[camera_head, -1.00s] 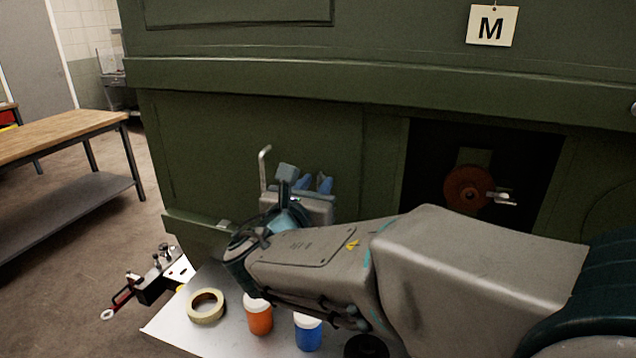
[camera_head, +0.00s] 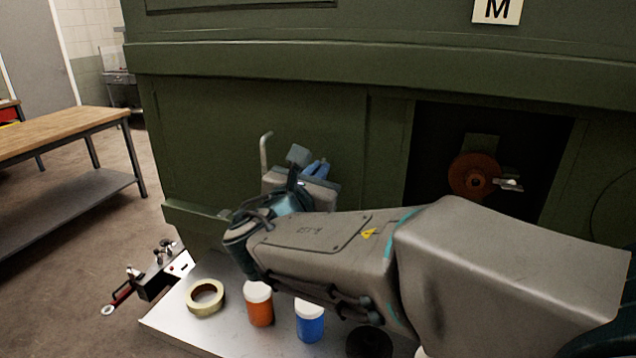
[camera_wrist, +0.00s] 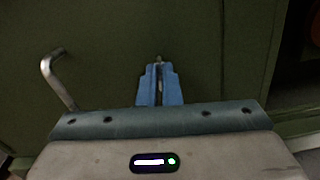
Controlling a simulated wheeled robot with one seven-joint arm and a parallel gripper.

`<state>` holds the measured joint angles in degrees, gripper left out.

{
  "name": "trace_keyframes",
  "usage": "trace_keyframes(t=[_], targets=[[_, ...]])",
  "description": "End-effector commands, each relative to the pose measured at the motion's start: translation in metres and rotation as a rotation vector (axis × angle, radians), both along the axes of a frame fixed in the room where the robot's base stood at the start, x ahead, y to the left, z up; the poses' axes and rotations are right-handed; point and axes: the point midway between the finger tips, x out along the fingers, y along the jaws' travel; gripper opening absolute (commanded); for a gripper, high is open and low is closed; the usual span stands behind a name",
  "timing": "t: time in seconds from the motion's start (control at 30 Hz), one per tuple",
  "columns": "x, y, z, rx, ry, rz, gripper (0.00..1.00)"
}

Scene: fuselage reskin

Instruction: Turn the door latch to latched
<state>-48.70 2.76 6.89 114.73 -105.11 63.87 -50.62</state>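The green door panel (camera_head: 265,115) fills the middle of the head view and the background of the wrist view. My gripper (camera_head: 317,167) is at this panel. In the wrist view its two blue fingers (camera_wrist: 159,78) are close together, with a thin pale metal piece between them. Its tip (camera_wrist: 158,59) shows just past the fingertips. It looks like the door latch, mostly hidden by the fingers, so its angle is hard to tell. A bent metal rod (camera_wrist: 57,78) stands left of the fingers and also shows in the head view (camera_head: 264,152).
Below my arm, a metal tray table (camera_head: 225,335) holds a tape roll (camera_head: 205,297), an orange jar (camera_head: 259,306) and a blue jar (camera_head: 309,323). A dark opening with a rust-red disc (camera_head: 474,175) is at right. A wooden bench (camera_head: 60,130) stands at left.

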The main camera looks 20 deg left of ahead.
Motion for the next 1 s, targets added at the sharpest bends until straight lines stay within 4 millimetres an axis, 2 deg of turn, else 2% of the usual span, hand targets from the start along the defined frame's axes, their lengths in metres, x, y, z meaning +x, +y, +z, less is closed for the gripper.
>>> trace_keyframes(t=[0.03, 0.13, 1.0], targets=[[0.0001, -0.0008, -0.007, 0.041, -0.006, 0.0, 0.0], [0.0001, -0.0008, -0.0086, 0.126, -0.012, 0.0, 0.0], [0.0, -0.0028, -0.0091, 0.95, -0.076, 0.0, 0.0]])
